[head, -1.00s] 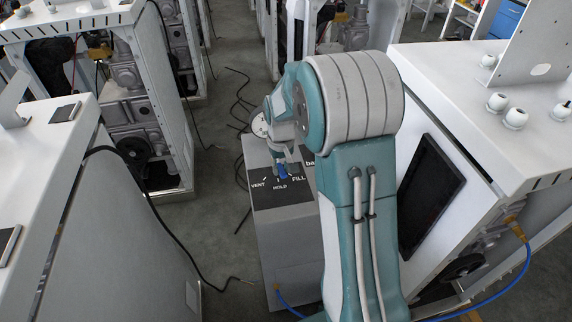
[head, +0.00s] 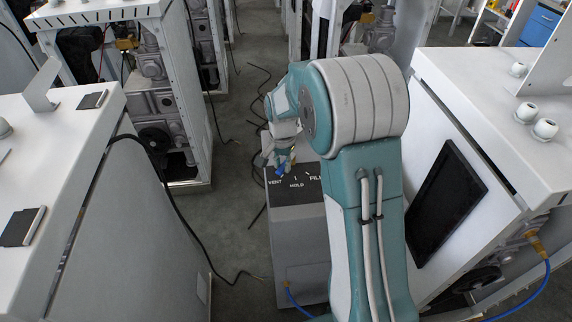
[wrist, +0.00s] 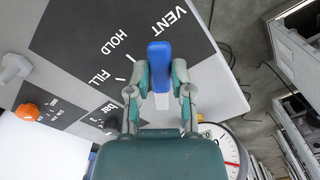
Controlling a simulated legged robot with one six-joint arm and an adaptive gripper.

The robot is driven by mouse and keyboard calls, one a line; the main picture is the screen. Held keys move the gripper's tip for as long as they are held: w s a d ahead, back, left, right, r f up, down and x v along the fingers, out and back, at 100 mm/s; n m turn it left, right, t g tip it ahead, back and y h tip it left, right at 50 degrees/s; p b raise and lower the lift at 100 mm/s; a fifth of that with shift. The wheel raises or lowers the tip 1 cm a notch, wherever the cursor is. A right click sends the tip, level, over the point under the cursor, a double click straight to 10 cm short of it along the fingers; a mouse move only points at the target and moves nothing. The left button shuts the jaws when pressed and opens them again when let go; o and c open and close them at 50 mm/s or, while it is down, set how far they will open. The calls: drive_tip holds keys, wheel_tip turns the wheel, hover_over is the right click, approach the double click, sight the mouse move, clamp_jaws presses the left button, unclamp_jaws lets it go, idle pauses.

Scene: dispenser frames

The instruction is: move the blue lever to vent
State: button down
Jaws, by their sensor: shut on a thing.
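The blue lever (wrist: 160,52) is in the middle of the wrist view, held between the two fingers of my gripper (wrist: 162,75). Its upper end lies close under the word VENT on the dark label panel (wrist: 70,25), away from HOLD and FILL. In the head view my gripper (head: 276,156) is at the panel's left part, with the blue lever (head: 284,169) just above the VENT word. The fingers are shut on the lever and partly hide its sides.
A dial gauge (wrist: 232,150) stands beside my gripper. White cabinets (head: 60,190) stand left and right; a cable (head: 172,195) hangs along the left one.

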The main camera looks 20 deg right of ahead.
sight(280, 166)
drive_tip(key=shift+w+a+f+m, duration=0.1)
drive_tip(key=shift+a+f+m, duration=0.05)
drive_tip(key=shift+m, duration=0.25)
drive_tip(key=c, duration=0.5)
unclamp_jaws()
drive_tip(key=shift+w+a, duration=0.1)
wheel_tip(280, 166, up, 12)
drive_tip(key=shift+r, duration=0.1)
idle(0.4)
